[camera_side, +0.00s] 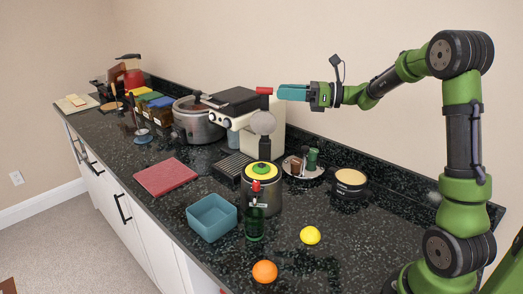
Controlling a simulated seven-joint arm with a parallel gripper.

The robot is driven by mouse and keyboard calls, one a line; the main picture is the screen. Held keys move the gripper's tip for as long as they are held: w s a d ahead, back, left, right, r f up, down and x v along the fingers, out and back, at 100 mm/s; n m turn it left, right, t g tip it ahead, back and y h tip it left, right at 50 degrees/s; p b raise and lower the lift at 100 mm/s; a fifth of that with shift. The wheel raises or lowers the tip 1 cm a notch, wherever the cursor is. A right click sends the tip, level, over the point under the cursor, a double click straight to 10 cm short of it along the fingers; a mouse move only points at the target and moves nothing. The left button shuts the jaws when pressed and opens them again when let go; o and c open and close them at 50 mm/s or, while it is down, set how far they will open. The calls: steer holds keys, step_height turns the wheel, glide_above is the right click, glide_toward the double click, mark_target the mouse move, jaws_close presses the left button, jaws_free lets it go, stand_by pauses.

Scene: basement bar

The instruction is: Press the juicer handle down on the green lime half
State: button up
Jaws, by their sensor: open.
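The juicer (262,197) stands on the dark counter as a grey cylinder. A green and yellow round piece, seemingly the lime half (262,169), sits on its top. A grey round press head (263,123) is raised above it, apart from the lime. The red juicer handle (264,90) is up at the top of the dark upright. My gripper (281,92), with teal fingers, points left at handle height, just right of the red grip. It is open and holds nothing that I can see. I cannot tell whether its fingertips touch the handle.
A green bottle (254,224) stands in front of the juicer, with a blue bin (212,217) to its left. A lemon (310,235) and an orange (264,271) lie nearby. A white coffee machine (245,120) stands behind. A round tin (350,185) is at right.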

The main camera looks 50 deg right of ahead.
steer(key=v, duration=0.9)
step_height(320, 180, down, 5)
steer(key=a+n+g+h, duration=0.1)
steer(key=a+n+g, duration=0.1)
steer(key=s+a+f+n+g+h, duration=0.2)
steer(key=s+a+n+g+h, duration=0.15)
steer(key=s+a+n, duration=0.35)
steer(key=s+a+f+n+g+h, duration=0.25)
steer(key=s+a+n+g, duration=0.3)
steer(key=n, duration=0.35)
steer(key=s+a+r+n+t+h, duration=0.1)
steer(key=s+a+r+n+t, duration=0.25)
steer(key=a+n, duration=0.35)
steer(key=w+d+f+m+g+y, duration=0.2)
steer(key=w+d+f+m+y, duration=0.2)
steer(key=w+d+m, duration=0.7)
steer(key=w+d+r+m+t+y, duration=0.4)
steer(key=d+r+m+t, duration=0.5)
steer(key=m, duration=0.5)
steer(key=shift+w+d+r, duration=0.6)
steer(key=shift+w+d, duration=0.05)
steer(key=shift+w, duration=0.05)
